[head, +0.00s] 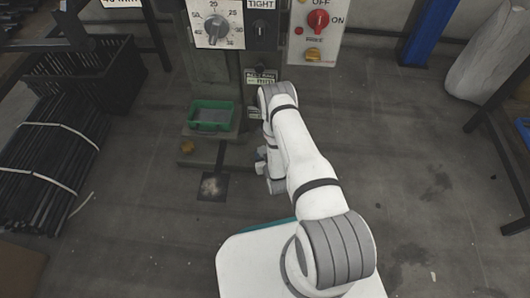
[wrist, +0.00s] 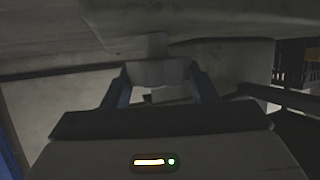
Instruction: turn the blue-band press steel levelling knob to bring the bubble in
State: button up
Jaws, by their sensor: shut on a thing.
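In the wrist view, the two dark blue-grey fingers of my gripper (wrist: 160,78) are shut on a grey steel knob (wrist: 158,71). A short stem runs from the knob up to the pale underside above it. In the head view, my arm reaches down beside the press (head: 228,75), and my gripper (head: 261,163) shows only in part, low at the press's right side. The knob is hidden there behind my arm. I cannot make out a blue band or a bubble level in either view.
The press carries a dial panel (head: 215,27), a red switch (head: 318,20) and a green tray (head: 211,115). A brass-coloured knob (head: 187,147) sits low at left. A black crate (head: 95,75) and bundled rods (head: 50,150) lie at left.

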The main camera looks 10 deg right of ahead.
jog(key=shift+a+m+h, duration=0.25)
jog(key=shift+m+h, duration=1.05)
jog(key=shift+h, duration=0.2)
jog(key=shift+g, duration=0.3)
jog(key=o, duration=1)
jog(key=p+v, duration=0.3)
jog(key=v, duration=0.4)
jog(key=shift+s+a+p, duration=0.15)
jog(key=shift+s+p, duration=0.15)
jog(key=shift+s, duration=0.05)
